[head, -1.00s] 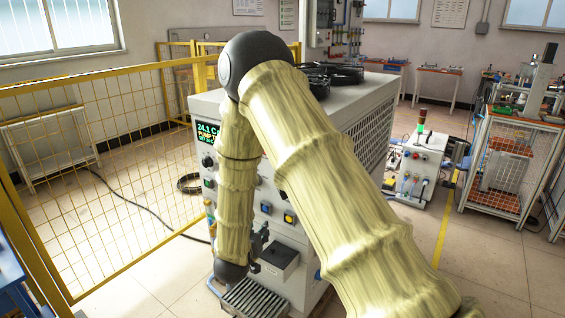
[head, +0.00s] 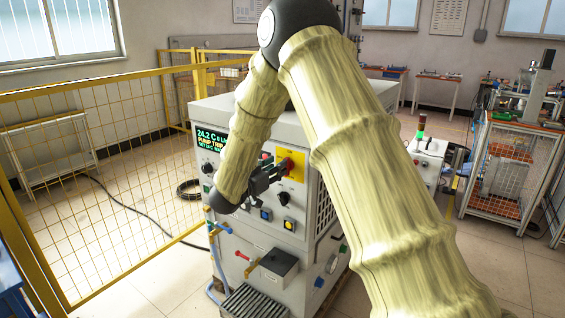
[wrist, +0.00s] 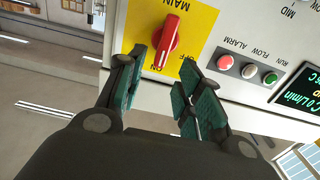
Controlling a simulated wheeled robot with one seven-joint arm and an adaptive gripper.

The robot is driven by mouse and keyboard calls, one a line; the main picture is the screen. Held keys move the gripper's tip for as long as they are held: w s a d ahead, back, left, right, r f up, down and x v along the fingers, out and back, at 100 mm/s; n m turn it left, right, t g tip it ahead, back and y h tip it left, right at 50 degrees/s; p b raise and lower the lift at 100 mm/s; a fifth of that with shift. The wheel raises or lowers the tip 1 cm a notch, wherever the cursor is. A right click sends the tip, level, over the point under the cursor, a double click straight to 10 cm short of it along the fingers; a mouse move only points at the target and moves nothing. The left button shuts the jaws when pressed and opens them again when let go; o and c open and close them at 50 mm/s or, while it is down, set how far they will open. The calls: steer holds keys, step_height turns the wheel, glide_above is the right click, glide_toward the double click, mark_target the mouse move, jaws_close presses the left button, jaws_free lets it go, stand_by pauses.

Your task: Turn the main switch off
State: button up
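The main switch is a red rotary handle (wrist: 168,40) on a yellow plate (wrist: 198,25) marked MAIN, ON and OFF. In the wrist view, the handle's near end points at the ON mark. In the head view the handle (head: 286,164) shows at the upper right of the cabinet front, partly behind my gripper. My gripper (head: 272,176) is in front of the panel, just left of the handle. In the wrist view my gripper (wrist: 163,76) is open and empty, its teal pads apart, with the handle just beyond the gap. I cannot tell whether a pad touches it.
The white cabinet (head: 232,240) carries a green-text display (head: 212,140), a black knob (head: 284,199) and square buttons. Red, white and green lamps (wrist: 248,71) sit beside the yellow plate. A yellow mesh fence (head: 100,150) stands at the left. Floor right of the cabinet is partly clear.

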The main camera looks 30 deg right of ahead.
steer(key=shift+x, duration=2.2)
jaws_close()
